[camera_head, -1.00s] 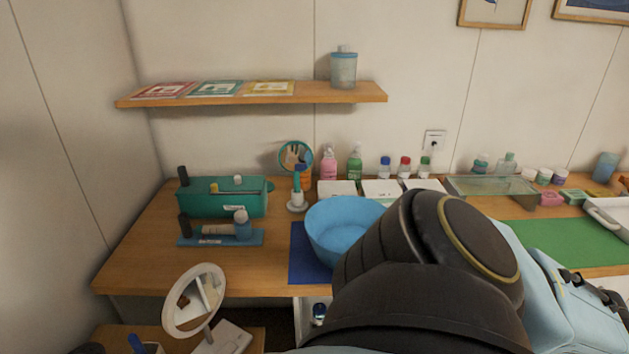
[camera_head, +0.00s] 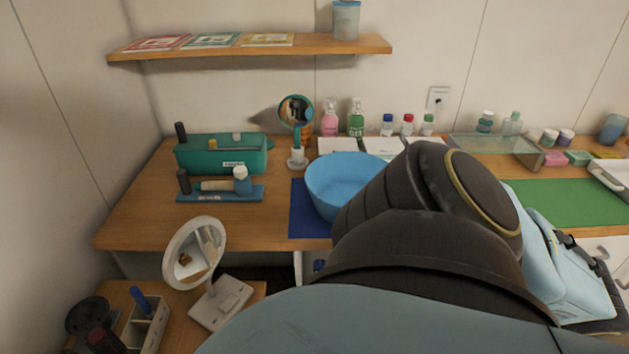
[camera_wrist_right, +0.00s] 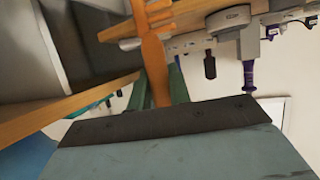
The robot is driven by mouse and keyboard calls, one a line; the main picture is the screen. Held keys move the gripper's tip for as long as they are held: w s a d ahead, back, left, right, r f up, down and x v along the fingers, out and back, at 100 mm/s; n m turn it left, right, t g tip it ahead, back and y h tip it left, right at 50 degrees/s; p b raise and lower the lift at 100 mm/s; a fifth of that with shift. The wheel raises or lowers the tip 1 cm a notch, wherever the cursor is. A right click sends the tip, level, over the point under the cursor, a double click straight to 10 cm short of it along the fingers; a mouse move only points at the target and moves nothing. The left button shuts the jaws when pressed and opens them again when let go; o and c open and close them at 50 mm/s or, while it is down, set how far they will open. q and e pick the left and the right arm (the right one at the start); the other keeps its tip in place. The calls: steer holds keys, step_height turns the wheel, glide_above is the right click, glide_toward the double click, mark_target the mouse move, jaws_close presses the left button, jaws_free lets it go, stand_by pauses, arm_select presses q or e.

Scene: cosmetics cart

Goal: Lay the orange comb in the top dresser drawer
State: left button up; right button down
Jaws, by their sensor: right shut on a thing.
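The orange comb (camera_wrist_right: 154,50) is in the right wrist view, reaching up from between the green fingers of my right gripper (camera_wrist_right: 160,88). The gripper is shut on its narrow part, and the wider end points away from the wrist. The comb is not visible in the head view, where a large dark and blue arm of mine hides the middle and lower right. I cannot make out the top dresser drawer for certain. A pale-walled, dark recess (camera_wrist_right: 90,45) shows at the left of the wrist view beside a wooden edge. My left gripper is in neither view.
A blue bowl (camera_head: 335,180) stands on the wooden table (camera_head: 140,215). A teal box (camera_head: 222,155) and a blue tray (camera_head: 220,194) are to its left. A round mirror (camera_head: 194,251) and a white organizer (camera_head: 146,325) stand on a lower surface. A purple-tipped item (camera_wrist_right: 249,75) hangs near the comb.

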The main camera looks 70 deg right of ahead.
steer(key=shift+f+b, duration=4.35)
steer(key=shift+f, duration=2.2)
steer(key=shift+f+b, duration=1.8)
steer(key=shift+f, duration=0.7)
steer(key=c, duration=1.2)
jaws_free()
